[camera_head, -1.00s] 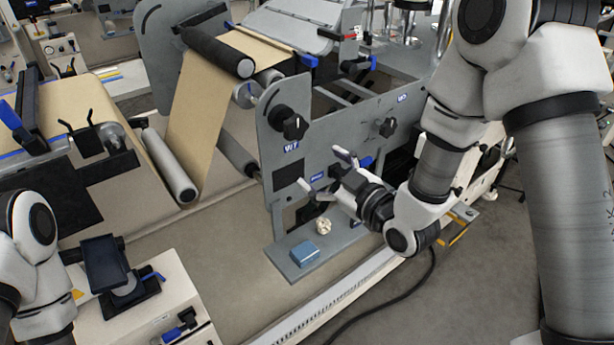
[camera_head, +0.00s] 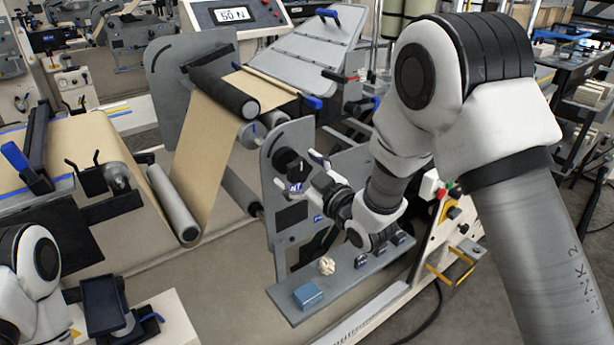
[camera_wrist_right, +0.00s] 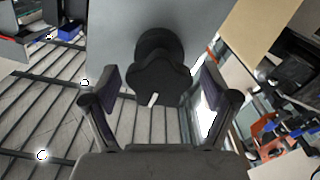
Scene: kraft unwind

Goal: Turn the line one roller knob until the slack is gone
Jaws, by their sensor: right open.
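The black lobed roller knob (camera_head: 294,168) is on the grey side plate (camera_head: 282,228), above a small blue label. In the right wrist view the knob (camera_wrist_right: 160,80) has a white pointer mark and sits between my fingers. My right gripper (camera_head: 299,171) is open around or just in front of the knob; contact cannot be told. Its fingers (camera_wrist_right: 160,92) stand either side with gaps. The brown kraft web (camera_head: 205,130) runs from a dark upper roller (camera_head: 225,92) down to a silver lower roller (camera_head: 173,205). My left arm shows at lower left, but its gripper is not visible.
A display (camera_head: 234,15) at the back reads 50 N. A blue box (camera_head: 308,295) and a crumpled pale ball (camera_head: 326,265) lie on the grey shelf (camera_head: 345,284) below the plate. A dark tablet-like holder (camera_head: 103,303) stands at lower left. Floor shows at lower right.

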